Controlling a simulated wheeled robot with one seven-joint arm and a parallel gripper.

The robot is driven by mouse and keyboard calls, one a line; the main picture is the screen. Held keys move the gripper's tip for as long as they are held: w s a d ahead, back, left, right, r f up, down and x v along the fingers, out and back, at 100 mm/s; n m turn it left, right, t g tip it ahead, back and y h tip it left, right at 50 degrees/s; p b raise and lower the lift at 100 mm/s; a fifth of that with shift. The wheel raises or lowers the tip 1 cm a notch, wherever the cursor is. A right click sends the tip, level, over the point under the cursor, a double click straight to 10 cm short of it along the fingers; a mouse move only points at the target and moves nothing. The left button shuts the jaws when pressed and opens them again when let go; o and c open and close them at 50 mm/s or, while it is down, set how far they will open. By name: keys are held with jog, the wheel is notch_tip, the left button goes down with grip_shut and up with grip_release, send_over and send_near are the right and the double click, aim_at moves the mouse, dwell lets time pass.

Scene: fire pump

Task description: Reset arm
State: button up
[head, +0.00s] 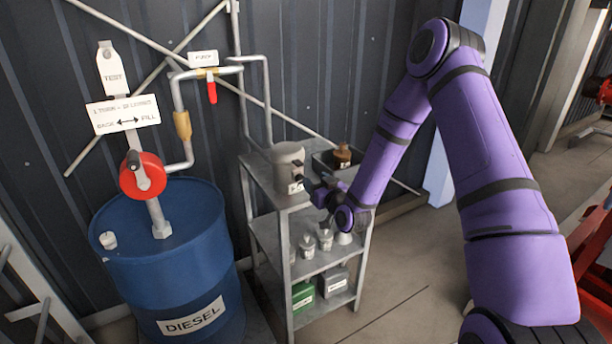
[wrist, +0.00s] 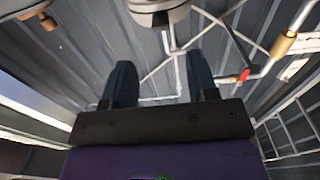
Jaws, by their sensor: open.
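My purple arm reaches in from the right in the head view and folds down toward the metal shelf (head: 277,207). My gripper (head: 302,178) is at the shelf's top level, close to a grey cylindrical container (head: 289,160) with a partly hidden label. In the wrist view my gripper (wrist: 160,75) shows two dark fingers spread apart with nothing between them. The underside of a round grey thing (wrist: 160,10) shows beyond the fingertips at the top. Whether a finger touches the container cannot be told.
A dark tray (head: 325,170) with a brown object (head: 342,156) sits on the shelf top. Small cups (head: 308,246) and boxes (head: 333,283) fill lower shelves. A blue diesel drum (head: 165,265) with a red-wheeled pump (head: 143,177) stands left.

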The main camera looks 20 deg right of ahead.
jog(key=shift+r, duration=0.1)
jog(key=s+r+g+h, duration=0.1)
jog(key=s+r+g, duration=0.1)
jog(key=s+r, duration=0.35)
jog(key=s+d+r+n+g+h, duration=0.1)
jog(key=s+r+g, duration=0.15)
jog(key=r, duration=0.55)
jog(key=s+r+g+h, duration=0.1)
jog(key=s+r+g, duration=0.2)
jog(key=r, duration=0.4)
jog(key=s+r+m+g, duration=0.1)
jog(key=s+r, duration=0.3)
jog(key=s, duration=1.1)
jog(key=s+d+r+m+g, duration=0.1)
jog(key=s+r+g, duration=0.3)
jog(key=s, duration=1.1)
jog(key=shift+s+r+m+h, duration=0.2)
jog(key=shift+s+m+h, duration=0.15)
jog(key=shift+m, duration=0.25)
jog(key=shift+d+g, duration=0.1)
jog(key=shift+g, duration=0.15)
